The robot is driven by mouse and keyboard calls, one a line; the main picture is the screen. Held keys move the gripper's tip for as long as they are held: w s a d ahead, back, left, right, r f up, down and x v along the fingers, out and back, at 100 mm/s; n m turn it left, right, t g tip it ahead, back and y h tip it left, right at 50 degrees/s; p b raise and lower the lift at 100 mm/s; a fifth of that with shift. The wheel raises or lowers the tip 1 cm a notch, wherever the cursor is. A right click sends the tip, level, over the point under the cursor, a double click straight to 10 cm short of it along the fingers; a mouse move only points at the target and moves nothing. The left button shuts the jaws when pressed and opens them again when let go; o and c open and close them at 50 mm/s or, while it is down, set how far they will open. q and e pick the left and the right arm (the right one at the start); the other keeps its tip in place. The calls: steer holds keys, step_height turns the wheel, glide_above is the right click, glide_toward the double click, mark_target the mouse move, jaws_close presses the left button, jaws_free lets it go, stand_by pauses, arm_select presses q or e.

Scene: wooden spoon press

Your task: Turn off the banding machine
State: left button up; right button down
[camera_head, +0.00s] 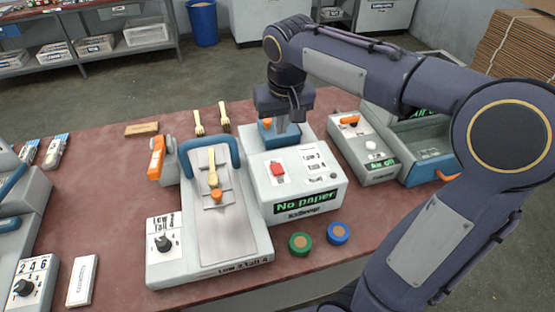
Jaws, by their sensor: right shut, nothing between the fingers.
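A white box machine (322,183) stands mid-table, with a green-lit display (305,201) reading "No paper". I take it to be the banding machine, though its name is too small to read. A red switch (278,170) sits on its sloped top panel, beside a small white labelled panel (314,158). A blue part with an orange piece (266,127) is at its back. My right gripper (287,130) points down over the back of this machine, behind the red switch. It is shut and empty; whether its tips touch the machine is unclear. My left gripper is out of view.
Left of it stands a press (225,230) with a blue handle, a wooden spoon and a black knob (163,243). Green (300,244) and blue (338,233) rolls lie in front. An "Air off" unit (365,150) stands right. My right arm covers the right side.

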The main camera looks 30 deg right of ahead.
mark_target(279, 172)
steer(key=x, duration=0.4)
steer(key=s+x, duration=0.1)
steer(key=x, duration=0.8)
steer(key=shift+s+a+f, duration=0.15)
steer(key=shift+s+f, duration=0.15)
steer(key=shift+f, duration=0.15)
steer(key=f+b, duration=0.1)
steer(key=b, duration=0.1)
steer(key=f+t+b, duration=0.1)
steer(key=b, duration=0.2)
steer(key=shift+s+a, duration=0.1)
steer(key=shift+s, duration=0.25)
steer(key=shift+r+p, duration=0.5)
steer(key=shift+r, duration=0.15)
steer(key=shift+w+f, duration=0.1)
steer(key=shift+w, duration=0.05)
steer(key=shift+w+d+r+p, duration=0.2)
steer(key=shift+w+r+p, duration=0.1)
steer(key=shift+w, duration=0.4)
